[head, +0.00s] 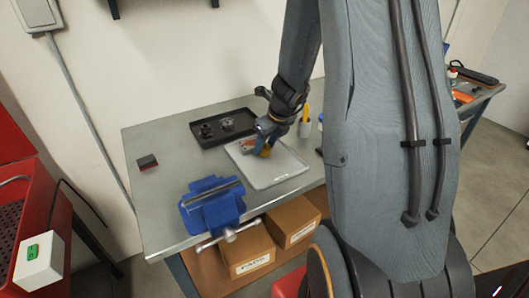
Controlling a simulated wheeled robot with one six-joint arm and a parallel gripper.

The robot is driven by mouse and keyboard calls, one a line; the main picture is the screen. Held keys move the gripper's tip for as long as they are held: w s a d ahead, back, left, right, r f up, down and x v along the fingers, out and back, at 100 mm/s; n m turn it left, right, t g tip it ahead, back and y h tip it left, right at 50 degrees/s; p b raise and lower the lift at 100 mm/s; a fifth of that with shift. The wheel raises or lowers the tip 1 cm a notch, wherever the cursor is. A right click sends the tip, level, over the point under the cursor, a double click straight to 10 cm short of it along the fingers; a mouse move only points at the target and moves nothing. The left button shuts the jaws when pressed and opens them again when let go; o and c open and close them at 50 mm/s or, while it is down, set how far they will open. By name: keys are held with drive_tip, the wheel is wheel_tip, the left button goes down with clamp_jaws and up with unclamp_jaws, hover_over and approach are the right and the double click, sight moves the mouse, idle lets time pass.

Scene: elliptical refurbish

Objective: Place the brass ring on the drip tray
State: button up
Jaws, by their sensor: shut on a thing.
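My gripper (262,143) points down over a pale grey shallow tray (285,175) on the workbench. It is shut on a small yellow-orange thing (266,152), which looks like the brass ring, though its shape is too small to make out. I cannot tell whether this thing touches the tray or hangs just above it. A black shallow tray (238,134) lies behind and to the left, with small dark parts (206,130) in it. I cannot tell for sure which of the two is the drip tray. My fingers partly hide the pale tray's far left part.
A blue vise (212,205) stands at the bench's front edge. A small dark red block (147,162) lies at the left. Cardboard boxes (246,258) sit below the bench (165,205). A red cart (22,190) stands at the left. My arm hides the bench's right part.

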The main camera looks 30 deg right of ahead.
drive_tip(key=shift+f, duration=1)
drive_tip(key=shift+f+b, duration=0.1)
drive_tip(key=shift+b, duration=0.25)
drive_tip(key=o, duration=1.4)
drive_tip(key=p+v, duration=0.3)
drive_tip(key=v, duration=0.9)
